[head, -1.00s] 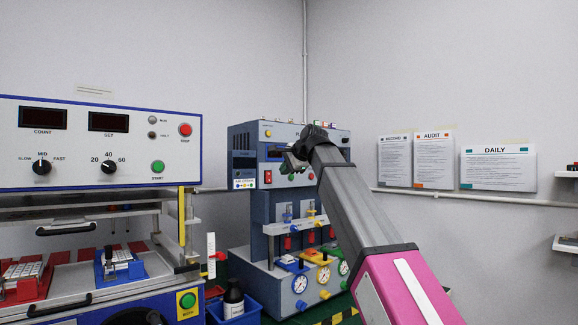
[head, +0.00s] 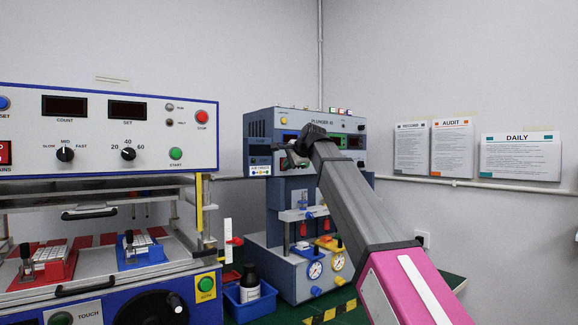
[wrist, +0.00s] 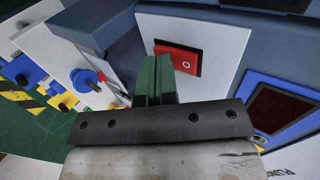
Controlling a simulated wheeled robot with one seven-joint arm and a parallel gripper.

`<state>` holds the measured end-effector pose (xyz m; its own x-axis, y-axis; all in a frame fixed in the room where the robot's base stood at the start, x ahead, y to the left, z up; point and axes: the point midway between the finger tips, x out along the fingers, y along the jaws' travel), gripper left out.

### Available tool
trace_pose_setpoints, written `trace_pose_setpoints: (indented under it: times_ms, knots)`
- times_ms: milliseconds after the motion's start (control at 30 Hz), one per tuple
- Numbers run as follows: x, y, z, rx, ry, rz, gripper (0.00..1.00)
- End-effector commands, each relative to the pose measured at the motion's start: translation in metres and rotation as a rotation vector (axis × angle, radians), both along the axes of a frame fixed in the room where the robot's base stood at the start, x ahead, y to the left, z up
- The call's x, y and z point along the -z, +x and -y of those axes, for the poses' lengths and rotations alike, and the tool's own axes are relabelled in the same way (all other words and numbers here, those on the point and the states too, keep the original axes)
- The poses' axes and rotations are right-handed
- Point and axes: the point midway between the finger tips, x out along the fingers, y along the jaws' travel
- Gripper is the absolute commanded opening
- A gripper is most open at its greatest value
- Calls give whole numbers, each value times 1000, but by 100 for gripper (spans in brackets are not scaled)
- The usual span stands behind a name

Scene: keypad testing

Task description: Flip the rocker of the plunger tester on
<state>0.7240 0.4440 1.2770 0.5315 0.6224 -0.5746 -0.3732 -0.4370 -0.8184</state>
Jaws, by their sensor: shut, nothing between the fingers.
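The plunger tester (head: 262,128) is a blue-grey bench machine in the corner, with a control panel on top and plungers and round gauges below. In the wrist view its red rocker (wrist: 184,62) sits in a dark frame on a pale panel, with a white ring mark showing. My gripper (head: 289,160) is in front of the tester's panel in the head view and hides the rocker there. In the wrist view my gripper's green fingertips (wrist: 158,64) are shut together, empty, at the rocker's left edge. I cannot tell whether they touch it.
A larger test machine (head: 90,105) with dials and buttons stands at the left. A blue bin (head: 238,305) with a dark bottle (head: 250,282) stands between the machines. A dark display (wrist: 275,112) is right of the rocker in the wrist view. Notices (head: 520,157) hang on the right wall.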

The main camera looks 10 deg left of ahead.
Motion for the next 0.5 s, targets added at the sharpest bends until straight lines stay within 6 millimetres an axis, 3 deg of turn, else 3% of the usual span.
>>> trace_pose_setpoints:
  times_ms: [500]
  knots:
    - [8,7,-8,-1,104,88,0]
